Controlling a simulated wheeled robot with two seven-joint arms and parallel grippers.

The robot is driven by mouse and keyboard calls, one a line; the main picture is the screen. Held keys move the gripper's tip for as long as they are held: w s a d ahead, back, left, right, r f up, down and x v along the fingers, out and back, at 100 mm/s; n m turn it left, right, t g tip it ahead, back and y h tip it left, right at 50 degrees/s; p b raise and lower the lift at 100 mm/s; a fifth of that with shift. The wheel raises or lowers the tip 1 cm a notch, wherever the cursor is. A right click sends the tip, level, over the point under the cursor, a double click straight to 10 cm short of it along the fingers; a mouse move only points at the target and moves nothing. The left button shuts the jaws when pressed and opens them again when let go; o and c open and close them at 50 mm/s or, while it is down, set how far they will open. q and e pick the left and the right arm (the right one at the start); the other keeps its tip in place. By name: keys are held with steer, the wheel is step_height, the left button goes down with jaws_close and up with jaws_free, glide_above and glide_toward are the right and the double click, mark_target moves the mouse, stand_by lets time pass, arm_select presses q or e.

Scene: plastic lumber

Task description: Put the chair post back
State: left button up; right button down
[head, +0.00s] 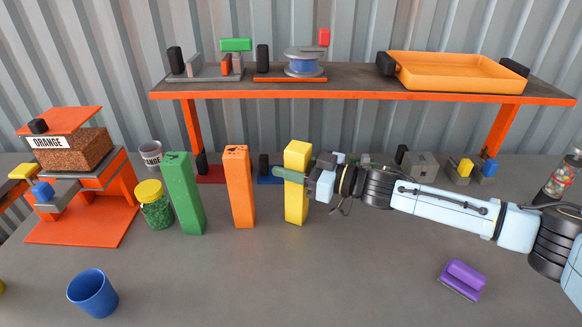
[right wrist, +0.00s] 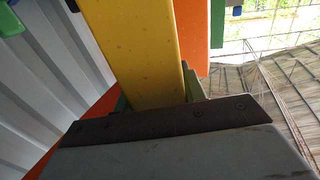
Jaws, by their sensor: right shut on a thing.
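Three upright posts stand in a row in the head view: a green post (head: 184,193), an orange post (head: 239,188) and a yellow post (head: 297,208). My right gripper (head: 298,176) reaches in from the right and is shut on the yellow post at about mid-height. The yellow post is upright, with its lower end at or close to the tabletop; I cannot tell whether it touches. In the right wrist view the yellow post (right wrist: 133,50) rises from the jaws, with the orange post (right wrist: 190,35) and green post (right wrist: 217,22) beyond. My left gripper is out of view.
An orange-edged shelf (head: 350,88) spans the back, bearing an orange tray (head: 459,72). An orange stand (head: 82,226), a jar of green granules (head: 155,208) and a blue cup (head: 92,294) are at left. A purple block (head: 463,278) lies front right. The front middle is clear.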

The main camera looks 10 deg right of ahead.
steer(key=shift+r, duration=0.1)
steer(key=c, duration=0.8)
jaws_free()
steer(key=shift+f, duration=0.2)
steer(key=shift+c, duration=0.2)
steer(key=shift+r, duration=0.1)
steer(key=shift+s+d, duration=0.15)
steer(key=shift+d, duration=0.05)
steer(key=v, duration=1.1)
steer(key=shift+s+d+p, duration=0.15)
steer(key=shift+s+p, duration=0.05)
steer(key=shift+p, duration=0.1)
steer(key=shift+r, duration=0.1)
